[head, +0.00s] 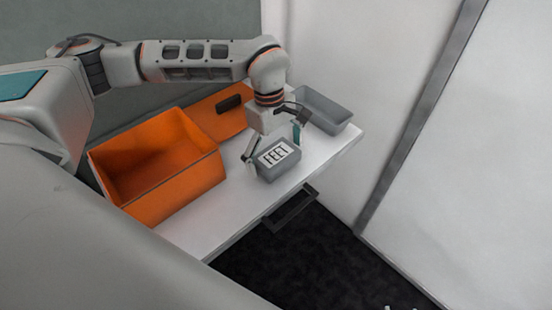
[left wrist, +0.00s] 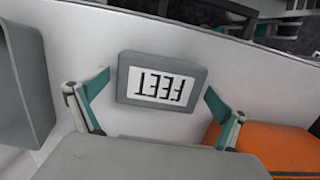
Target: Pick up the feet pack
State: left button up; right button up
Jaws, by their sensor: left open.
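The feet pack (head: 277,160) is a small grey box with a white label reading FEET. It lies on the white table (head: 243,205), label up, near the front edge. My left gripper (head: 274,147) is open above the pack, with its fingers spread on either side of it. In the left wrist view the feet pack (left wrist: 160,82) shows ahead of the open left gripper (left wrist: 153,105), roughly centred between the fingertips. I see no contact between the fingers and the pack. My right gripper is not in view.
An open orange bin (head: 172,195) stands left of the pack, with an orange panel (head: 214,114) behind it. A grey tray (head: 325,108) sits at the table's right end. A dark handle (head: 290,207) projects from the front edge. White walls rise at the right.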

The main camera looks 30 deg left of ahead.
pick_arm(q)
jog(key=c, duration=1.2)
jog(key=shift+c, duration=0.2)
jog(key=shift+r, duration=0.1)
